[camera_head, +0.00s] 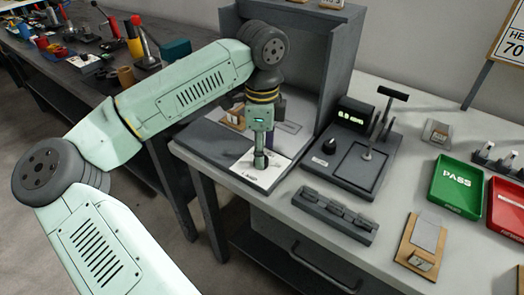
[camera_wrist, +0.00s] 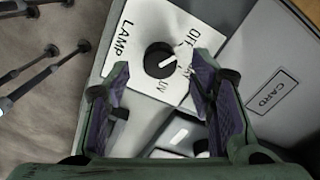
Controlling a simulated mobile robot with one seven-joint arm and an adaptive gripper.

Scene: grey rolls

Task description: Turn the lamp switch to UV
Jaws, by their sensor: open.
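The lamp switch (camera_wrist: 160,60) is a round black knob with a white pointer mark, on a white plate (camera_wrist: 133,57) lettered LAMP, OFF and UV. The mark lies toward the right of the knob, nearer the OFF lettering; its exact setting is hard to tell. UV is printed just below the knob. My gripper (camera_wrist: 160,82) is open, with one finger on each side below the knob in the wrist view, apart from it. In the head view my gripper (camera_head: 261,160) points down over the white plate (camera_head: 258,178), hiding the knob.
A grey booth (camera_head: 328,60) stands behind the switch. A gauge stand (camera_head: 352,165), a dark slotted rack (camera_head: 338,215), and green (camera_head: 457,187) and red (camera_head: 507,210) trays stand to the right.

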